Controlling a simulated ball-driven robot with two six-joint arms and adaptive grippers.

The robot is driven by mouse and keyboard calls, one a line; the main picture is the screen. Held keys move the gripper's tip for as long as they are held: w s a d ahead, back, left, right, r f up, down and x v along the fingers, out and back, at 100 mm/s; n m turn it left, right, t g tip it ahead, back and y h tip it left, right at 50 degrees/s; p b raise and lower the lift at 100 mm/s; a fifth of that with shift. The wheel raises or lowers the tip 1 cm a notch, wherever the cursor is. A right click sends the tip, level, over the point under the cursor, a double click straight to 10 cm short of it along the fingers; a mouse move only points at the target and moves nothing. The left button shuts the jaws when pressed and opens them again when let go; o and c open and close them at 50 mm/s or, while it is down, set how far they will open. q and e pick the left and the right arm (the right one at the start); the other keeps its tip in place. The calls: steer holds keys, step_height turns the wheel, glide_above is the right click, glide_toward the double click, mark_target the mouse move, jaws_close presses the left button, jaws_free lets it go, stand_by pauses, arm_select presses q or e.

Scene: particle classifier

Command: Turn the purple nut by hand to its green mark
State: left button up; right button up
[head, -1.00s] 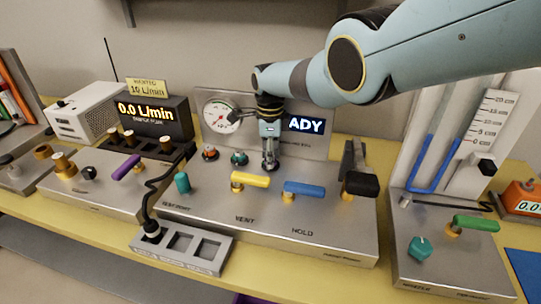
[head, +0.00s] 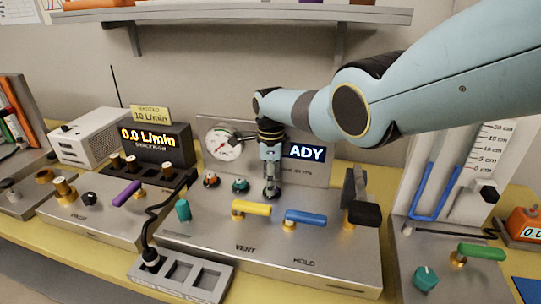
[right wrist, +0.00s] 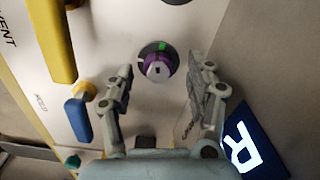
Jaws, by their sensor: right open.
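The purple nut (right wrist: 158,62) sits in a dark round recess in the metal panel in the right wrist view. A green mark (right wrist: 162,46) shows at its upper edge, and a pale patch shows on the nut's lower part. My right gripper (right wrist: 160,70) is open, with one finger on each side of the nut and visible gaps to both. In the head view my right gripper (head: 271,190) points down at the panel behind the yellow and blue levers, and it hides the nut. My left gripper is not in view.
The yellow lever (head: 252,208) and blue lever (head: 306,217) stand in front of my right gripper. A round dial gauge (head: 222,143) and a lit display (head: 305,152) stand behind it. A black-handled clamp (head: 362,213) is to the right. A teal knob (head: 183,210) is to the left.

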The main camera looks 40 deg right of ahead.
step_height(320, 180, up, 11)
stand_by(0.4)
steer(key=shift+c, duration=0.2)
